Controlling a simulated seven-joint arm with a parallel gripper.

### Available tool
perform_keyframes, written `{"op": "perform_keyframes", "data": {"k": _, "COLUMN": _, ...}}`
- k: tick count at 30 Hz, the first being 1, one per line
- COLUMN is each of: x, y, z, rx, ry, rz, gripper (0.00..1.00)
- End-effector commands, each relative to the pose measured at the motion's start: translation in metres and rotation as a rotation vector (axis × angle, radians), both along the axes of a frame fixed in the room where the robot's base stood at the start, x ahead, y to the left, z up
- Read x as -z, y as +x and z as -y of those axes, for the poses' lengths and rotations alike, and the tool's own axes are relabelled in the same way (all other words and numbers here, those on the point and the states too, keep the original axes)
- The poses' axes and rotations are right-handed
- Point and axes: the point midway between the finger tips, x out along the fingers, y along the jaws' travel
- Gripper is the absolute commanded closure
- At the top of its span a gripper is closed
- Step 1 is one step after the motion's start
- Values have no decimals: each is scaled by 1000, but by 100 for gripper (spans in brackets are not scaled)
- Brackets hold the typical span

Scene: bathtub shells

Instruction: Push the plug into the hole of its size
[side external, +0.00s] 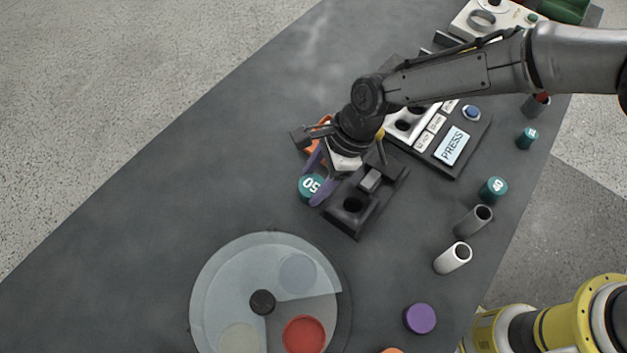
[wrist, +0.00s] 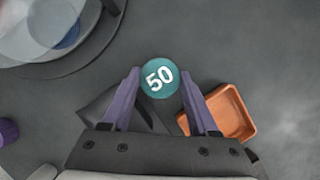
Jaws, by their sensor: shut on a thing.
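A teal plug marked 50 (side external: 311,187) is between the purple fingers of my gripper (side external: 317,176), left of a dark block (side external: 372,221) with a round hole in its top. The wrist view shows the number face of the plug (wrist: 160,78) at the tips of my gripper (wrist: 160,88), which is shut on it. A light plate with round holes (side external: 404,125) is on the panel behind, partly hidden by my arm. The pictures do not show clearly which hole matches the plug.
Teal plugs (side external: 493,189) and (side external: 527,138), grey and white tubes (side external: 453,257) and a purple disc (side external: 420,319) stand at the right. An orange tray (wrist: 231,112) is close by my gripper. A round clear-topped dish (side external: 220,290) is in front. The table's left side is clear.

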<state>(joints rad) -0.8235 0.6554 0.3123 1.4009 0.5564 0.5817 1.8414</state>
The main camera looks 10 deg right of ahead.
Motion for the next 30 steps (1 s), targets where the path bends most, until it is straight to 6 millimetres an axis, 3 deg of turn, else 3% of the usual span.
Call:
{"op": "perform_keyframes", "data": {"k": 10, "x": -36, "y": -1, "z": 1, "rx": -1, "ry": 3, "rz": 3, "gripper": 100}}
{"op": "perform_keyframes", "data": {"k": 19, "x": -93, "y": -30, "z": 41, "rx": 2, "ry": 4, "rz": 3, "gripper": 100}}
{"op": "perform_keyframes", "data": {"k": 30, "x": -121, "y": -71, "z": 97, "rx": 1, "ry": 1, "rz": 2, "gripper": 100}}
